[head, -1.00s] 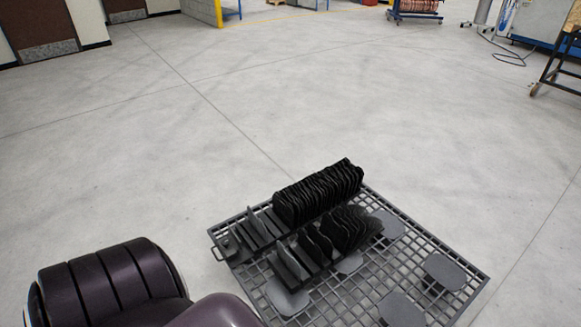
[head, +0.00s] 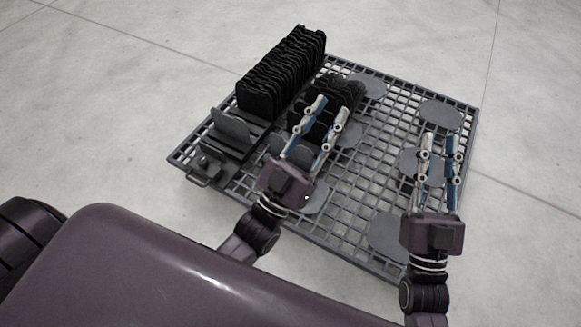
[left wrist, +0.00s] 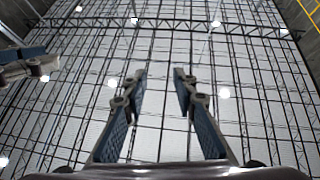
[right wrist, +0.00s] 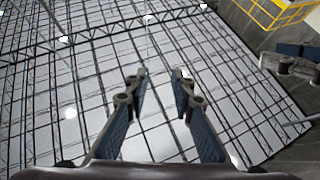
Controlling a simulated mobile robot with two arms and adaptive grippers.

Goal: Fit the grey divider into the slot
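Several grey dividers lie flat on the dark mesh platform, one at the far right (head: 441,114) and one at the front (head: 386,234). One grey divider (head: 231,127) stands upright in the slotted rack at the left, in front of the black dividers (head: 282,72). A shorter row of black dividers (head: 345,92) is partly hidden by my left gripper (head: 330,108). That gripper is open and empty, raised in front of this row. My right gripper (head: 440,142) is open and empty, over the platform's right side in the picture. Both wrist views show empty gaps between fingers.
The mesh platform (head: 373,190) is surrounded by bare grey floor (head: 420,40). A small block with a handle (head: 206,165) sits at its left corner. Both wrist cameras face the ceiling trusses and lamps; no dividers show there.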

